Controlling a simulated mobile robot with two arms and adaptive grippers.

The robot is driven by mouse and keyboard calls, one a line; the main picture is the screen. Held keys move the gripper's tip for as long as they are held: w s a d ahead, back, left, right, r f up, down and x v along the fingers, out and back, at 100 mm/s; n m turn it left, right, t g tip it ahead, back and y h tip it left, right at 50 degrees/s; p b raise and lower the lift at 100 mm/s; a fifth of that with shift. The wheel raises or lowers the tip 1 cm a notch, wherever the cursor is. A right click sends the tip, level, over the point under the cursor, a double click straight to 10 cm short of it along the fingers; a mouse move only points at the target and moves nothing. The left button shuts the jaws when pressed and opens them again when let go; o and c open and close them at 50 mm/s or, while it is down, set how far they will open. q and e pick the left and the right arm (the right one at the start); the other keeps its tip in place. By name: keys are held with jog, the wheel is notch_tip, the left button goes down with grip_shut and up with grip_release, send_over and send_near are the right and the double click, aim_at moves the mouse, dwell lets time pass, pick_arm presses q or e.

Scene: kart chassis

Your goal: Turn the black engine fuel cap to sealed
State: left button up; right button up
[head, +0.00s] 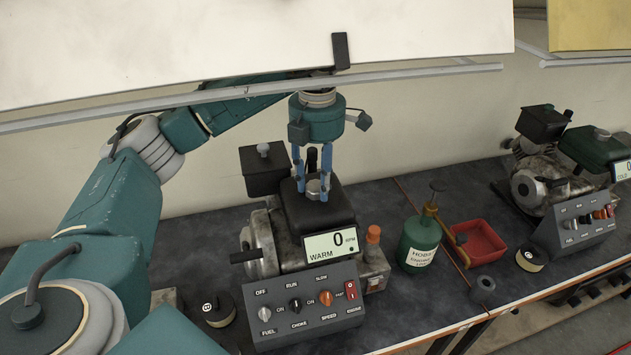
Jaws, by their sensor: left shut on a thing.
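The black engine (293,230) stands on the dark bench in the middle of the head view. Its black fuel tank (335,209) has a silver fuel cap (313,188) on top. My left gripper (313,192) points straight down over the tank, its blue fingers on either side of the cap and shut on it. The fingers partly cover the cap, and I cannot tell its turn position. The engine's display reads 0 RPM and WARM. My right gripper is out of view.
A control panel (306,309) with knobs fronts the engine. A black box (264,170) with a knob stands left of the tank. To the right are a green can (419,243), a red tray (480,246) and a second engine (548,172) with a green tank. A white panel (250,45) hangs overhead.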

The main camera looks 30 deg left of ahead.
aim_at(320, 184)
pick_arm(q)
jog(key=shift+w+r, duration=0.25)
jog(key=shift+r, duration=0.05)
jog(key=o, duration=1.1)
jog(key=shift+d, duration=0.1)
jog(key=shift+w+d+f, duration=0.1)
jog(key=shift+f, duration=0.1)
jog(key=shift+r, duration=3.75)
